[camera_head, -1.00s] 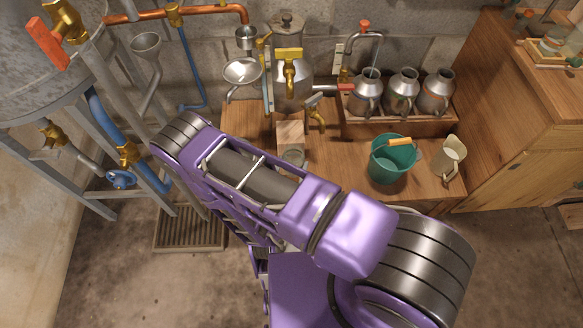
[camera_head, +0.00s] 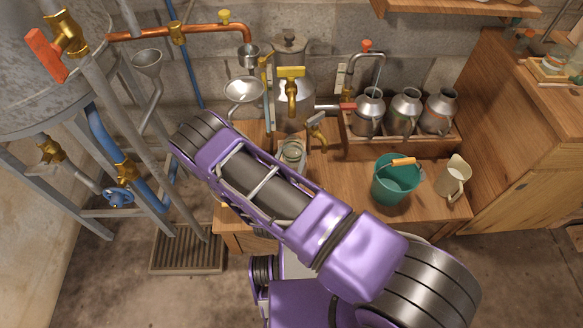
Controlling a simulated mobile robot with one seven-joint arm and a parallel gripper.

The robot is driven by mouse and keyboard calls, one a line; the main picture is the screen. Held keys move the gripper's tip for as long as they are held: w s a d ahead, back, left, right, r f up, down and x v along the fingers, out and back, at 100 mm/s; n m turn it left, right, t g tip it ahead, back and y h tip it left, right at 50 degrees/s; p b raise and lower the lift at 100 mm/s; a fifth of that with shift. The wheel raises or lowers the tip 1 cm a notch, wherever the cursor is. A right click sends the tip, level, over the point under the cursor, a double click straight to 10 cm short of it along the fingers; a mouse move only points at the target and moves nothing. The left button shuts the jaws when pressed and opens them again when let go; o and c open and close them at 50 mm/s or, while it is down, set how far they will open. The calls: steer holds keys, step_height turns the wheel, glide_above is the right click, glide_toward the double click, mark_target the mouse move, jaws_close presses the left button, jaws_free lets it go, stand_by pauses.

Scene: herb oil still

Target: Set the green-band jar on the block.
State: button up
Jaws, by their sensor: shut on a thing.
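A small clear glass jar (camera_head: 292,154) shows just beyond the far edge of my purple arm, below the brass tap of the metal can. No green band can be made out on it. The jar is in front of the place where the pale wooden block stands and covers most or all of it. I cannot tell whether the jar touches the block or is above it. My gripper is hidden behind my forearm, so its fingers and its hold on the jar do not show.
The metal can with a brass tap (camera_head: 291,92) stands behind the jar. A lever tap (camera_head: 316,126) is close on its right. Several metal jugs (camera_head: 404,112) stand in a wooden tray. A green bucket (camera_head: 396,182) and a cream pitcher (camera_head: 453,177) are on the bench's right part.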

steer(key=w+b, duration=0.1)
steer(key=w, duration=0.4)
steer(key=shift+w, duration=0.15)
steer(key=shift+f, duration=0.8)
steer(key=o, duration=1.4)
steer(key=shift+c, duration=0.2)
steer(key=p+v, duration=0.1)
steer(key=v, duration=1.6)
steer(key=shift+s, duration=0.2)
